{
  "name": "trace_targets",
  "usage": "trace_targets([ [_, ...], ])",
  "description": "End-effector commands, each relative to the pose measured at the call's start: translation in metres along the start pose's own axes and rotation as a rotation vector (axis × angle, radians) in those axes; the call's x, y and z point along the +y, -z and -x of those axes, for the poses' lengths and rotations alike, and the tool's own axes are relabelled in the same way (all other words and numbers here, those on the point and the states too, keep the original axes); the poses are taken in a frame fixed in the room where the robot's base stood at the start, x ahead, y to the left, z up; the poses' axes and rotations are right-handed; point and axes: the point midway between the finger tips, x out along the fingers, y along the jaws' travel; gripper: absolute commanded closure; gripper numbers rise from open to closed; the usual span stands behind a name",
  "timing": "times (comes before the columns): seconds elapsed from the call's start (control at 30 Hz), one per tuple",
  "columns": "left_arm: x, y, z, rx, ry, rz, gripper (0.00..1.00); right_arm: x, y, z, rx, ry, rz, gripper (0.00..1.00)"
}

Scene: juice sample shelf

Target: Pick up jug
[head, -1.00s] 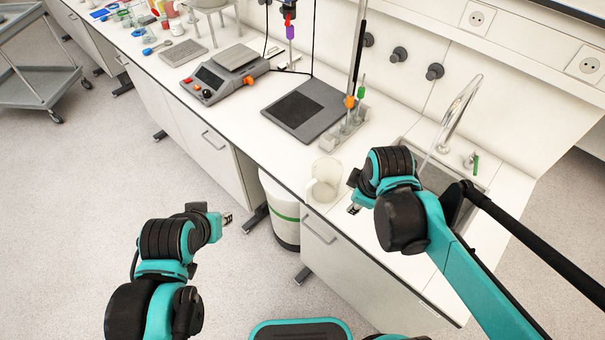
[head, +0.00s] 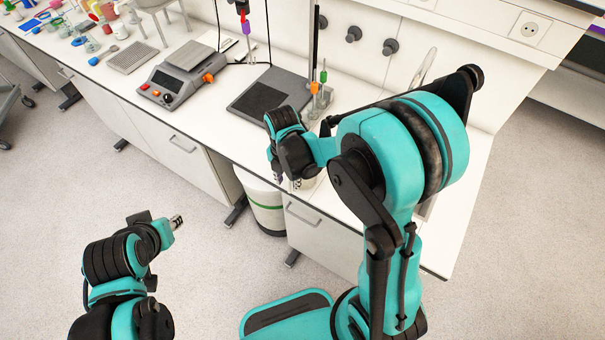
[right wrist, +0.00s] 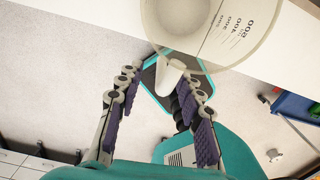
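The jug (right wrist: 205,25) is pale and see-through, with dark volume marks, and stands at the counter's front edge. In the right wrist view its handle (right wrist: 168,78) points toward my right gripper (right wrist: 160,78), which is open with its purple-padded fingers spread. The handle lies between the fingertips, nearer the right-hand finger; I cannot tell if they touch. In the head view my right gripper (head: 287,182) and arm hide most of the jug. My left gripper (head: 176,222) is away from the counter over the floor, too small to read.
The white counter (head: 225,135) holds a stirrer plate (head: 262,97) behind the jug and a scale (head: 180,77) farther left. Colored-tipped tools (head: 318,88) stand behind my right arm. A white bin (head: 262,200) sits below the counter edge.

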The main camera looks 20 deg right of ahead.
Motion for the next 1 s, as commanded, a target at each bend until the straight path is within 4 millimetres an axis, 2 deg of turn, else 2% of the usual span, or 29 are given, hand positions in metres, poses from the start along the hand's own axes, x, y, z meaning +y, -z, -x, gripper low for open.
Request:
trace_targets([
  [0.1,0.0,-0.004,-0.005,0.0,0.0,0.0,0.68,-0.002,-0.002,-0.02,0.0,0.0,-0.001,0.63],
  [0.2,0.0,-0.005,-0.007,0.0,0.0,0.0,0.68,-0.002,-0.001,-0.028,0.0,-0.001,-0.001,0.63],
  [0.47,0.0,-0.004,-0.006,0.0,0.0,0.0,0.68,-0.002,-0.001,-0.029,0.0,-0.001,-0.001,0.63],
  [0.6,0.0,-0.004,-0.006,0.0,0.0,0.0,0.68,-0.002,-0.001,-0.029,-0.001,-0.001,-0.001,1.0],
  [1.0,0.0,-0.004,-0.006,0.0,0.0,0.0,0.68,-0.002,-0.001,-0.028,-0.001,-0.001,-0.001,1.0],
])
